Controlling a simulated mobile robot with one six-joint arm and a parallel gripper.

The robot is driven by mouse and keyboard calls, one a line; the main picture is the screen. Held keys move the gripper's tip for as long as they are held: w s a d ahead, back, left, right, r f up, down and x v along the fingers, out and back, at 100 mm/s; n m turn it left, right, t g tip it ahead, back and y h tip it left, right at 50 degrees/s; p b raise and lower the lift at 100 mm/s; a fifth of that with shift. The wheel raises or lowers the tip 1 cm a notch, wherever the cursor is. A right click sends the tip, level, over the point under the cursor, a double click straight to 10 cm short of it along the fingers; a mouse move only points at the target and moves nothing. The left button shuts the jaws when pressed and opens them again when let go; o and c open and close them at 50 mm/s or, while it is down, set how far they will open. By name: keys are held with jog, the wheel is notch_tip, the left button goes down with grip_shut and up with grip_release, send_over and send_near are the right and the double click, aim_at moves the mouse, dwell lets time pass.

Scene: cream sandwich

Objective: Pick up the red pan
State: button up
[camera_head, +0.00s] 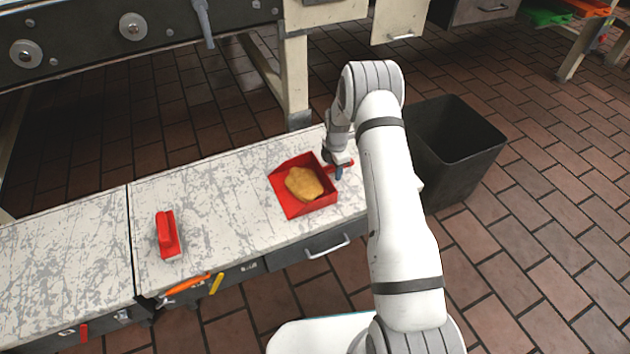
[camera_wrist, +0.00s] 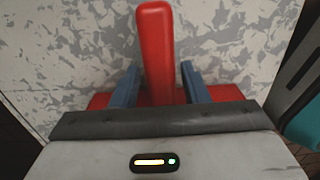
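The red pan (camera_head: 290,205) lies on the worn white worktop, with a golden-brown lump (camera_head: 304,184) in it. Its red handle (camera_wrist: 156,45) points away to the right in the head view. My gripper (camera_head: 338,170) is down at the handle. In the wrist view my gripper (camera_wrist: 158,85) has one blue finger on each side of the handle, with a small gap showing beside it, so it is open around the handle. The pan body is mostly hidden behind the gripper housing in the wrist view.
A dark bin (camera_head: 455,150) stands on the floor right of my arm. Orange and yellow handles (camera_head: 187,285) stick out at the worktop's front edge. A conveyor-like machine (camera_head: 90,35) is behind.

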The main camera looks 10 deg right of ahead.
grip_shut()
jog(key=shift+r, duration=0.15)
